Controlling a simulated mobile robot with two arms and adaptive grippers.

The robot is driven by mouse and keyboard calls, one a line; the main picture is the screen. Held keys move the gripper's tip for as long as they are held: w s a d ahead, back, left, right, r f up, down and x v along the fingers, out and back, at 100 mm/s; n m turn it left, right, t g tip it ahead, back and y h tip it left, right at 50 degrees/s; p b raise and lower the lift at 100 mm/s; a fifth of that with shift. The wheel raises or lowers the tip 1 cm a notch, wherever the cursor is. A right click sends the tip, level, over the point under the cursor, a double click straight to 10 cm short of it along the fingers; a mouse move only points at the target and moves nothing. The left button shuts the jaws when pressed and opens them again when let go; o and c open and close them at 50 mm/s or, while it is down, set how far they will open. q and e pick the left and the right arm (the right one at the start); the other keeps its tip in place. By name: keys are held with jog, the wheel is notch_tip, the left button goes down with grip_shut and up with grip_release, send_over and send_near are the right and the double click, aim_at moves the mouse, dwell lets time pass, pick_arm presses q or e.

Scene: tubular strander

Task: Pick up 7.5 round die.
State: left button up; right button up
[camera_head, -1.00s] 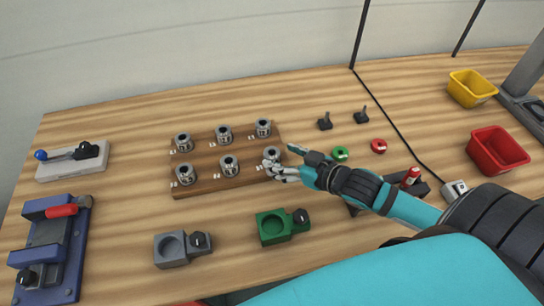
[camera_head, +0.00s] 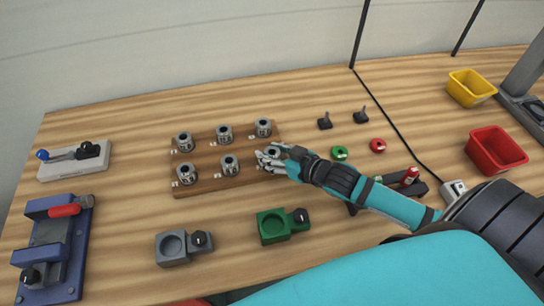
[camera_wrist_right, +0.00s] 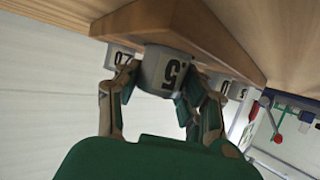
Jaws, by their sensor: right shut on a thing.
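A wooden rack (camera_head: 219,182) holds two rows of grey metal round dies with dark centres. My right gripper (camera_head: 268,158) is at the front-row right end of the rack, shut on the die there (camera_head: 273,151). In the right wrist view, my gripper's fingers (camera_wrist_right: 160,82) sit on both sides of this grey die (camera_wrist_right: 160,66), whose label reads ".5"; the rest of the label is hidden. The die is still at the rack; I cannot tell if it is raised. My left gripper is not in view.
Other dies (camera_head: 230,165) stand close by on the rack. In front are a grey holder (camera_head: 172,249) and a green holder (camera_head: 271,229). A blue fixture (camera_head: 50,250) stands at left. Yellow (camera_head: 470,88) and red (camera_head: 496,152) bins stand at right.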

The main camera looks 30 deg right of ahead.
grip_shut()
jog(key=shift+r, duration=0.1)
